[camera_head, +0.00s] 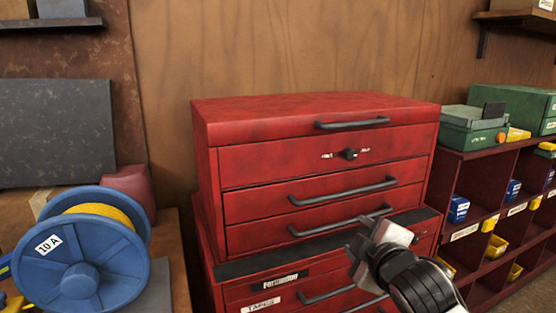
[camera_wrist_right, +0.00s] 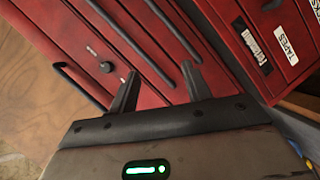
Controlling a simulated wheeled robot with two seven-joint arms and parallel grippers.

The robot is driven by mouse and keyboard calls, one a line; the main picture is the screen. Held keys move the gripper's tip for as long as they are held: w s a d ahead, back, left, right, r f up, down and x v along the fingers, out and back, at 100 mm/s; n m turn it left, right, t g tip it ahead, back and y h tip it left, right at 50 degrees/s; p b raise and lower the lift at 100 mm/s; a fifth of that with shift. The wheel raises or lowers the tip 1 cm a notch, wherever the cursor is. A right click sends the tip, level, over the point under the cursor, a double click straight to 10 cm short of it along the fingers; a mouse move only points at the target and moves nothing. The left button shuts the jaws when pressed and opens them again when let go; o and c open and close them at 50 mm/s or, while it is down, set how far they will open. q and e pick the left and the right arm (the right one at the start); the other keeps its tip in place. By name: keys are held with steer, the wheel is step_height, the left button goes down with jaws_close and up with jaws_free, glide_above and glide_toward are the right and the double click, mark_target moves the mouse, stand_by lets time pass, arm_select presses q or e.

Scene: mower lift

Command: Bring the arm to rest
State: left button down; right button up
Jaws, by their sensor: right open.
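My right gripper (camera_head: 368,243) is in front of the red tool chest (camera_head: 270,160), near its lower drawers, at the lower right of the head view. In the right wrist view its two fingers (camera_wrist_right: 160,92) stand apart with nothing between them, and the red drawer fronts lie beyond. The fingers look apart from the drawer handles, though the exact gap is hard to judge. All visible drawers of the chest look closed. My left gripper is not in view.
A blue cable reel (camera_head: 80,262) marked 10 A stands at the lower left. A dark red shelf (camera_head: 480,165) with several small bins and green cases (camera_head: 474,128) stands at the right. A wooden wall (camera_head: 290,45) is behind the chest.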

steer(key=s+a+f+m+g+y, duration=0.1)
steer(key=s+f+m, duration=0.3)
steer(key=f, duration=0.5)
steer(key=s+a+f+m+g+y, duration=0.1)
steer(key=s+f+g, duration=0.1)
steer(key=s+f, duration=0.6)
steer(key=s+f+m+g, duration=0.1)
steer(key=s+f+m, duration=0.4)
steer(key=s+f, duration=0.7)
steer(key=shift+s+f+m+g, duration=0.3)
steer(key=shift+s+f, duration=0.05)
steer(key=shift+s, duration=0.1)
steer(key=shift+a, duration=0.1)
